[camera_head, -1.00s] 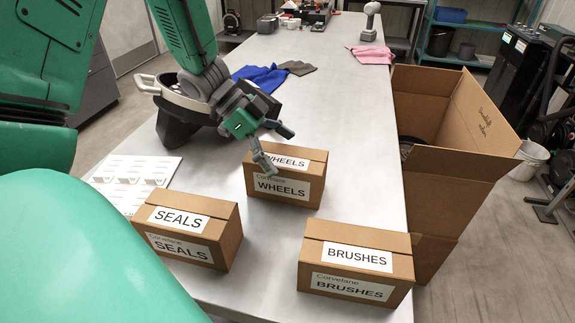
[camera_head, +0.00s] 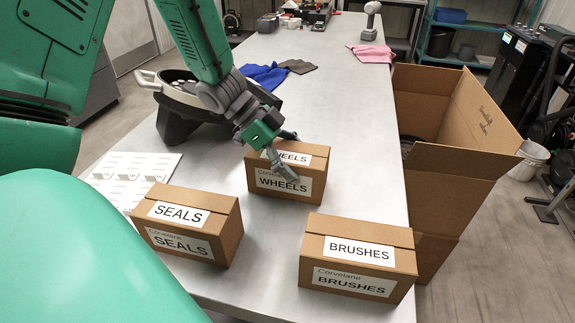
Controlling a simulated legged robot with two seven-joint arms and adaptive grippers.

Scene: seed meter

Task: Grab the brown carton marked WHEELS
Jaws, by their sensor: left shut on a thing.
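The brown carton marked WHEELS (camera_head: 310,187) stands on the grey table, behind the SEALS and BRUSHES cartons. It has white labels on its top and front. My left gripper (camera_head: 287,153) is shut on the WHEELS carton from above. One finger lies over the front label and the other is at the far side, mostly hidden. The carton appears to rest on the table. My right gripper is not in view.
The SEALS carton (camera_head: 190,226) stands at front left and the BRUSHES carton (camera_head: 357,256) at front right. A seed meter (camera_head: 180,104) and a white sheet (camera_head: 128,176) lie left. A large open box (camera_head: 460,160) stands beside the table's right edge.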

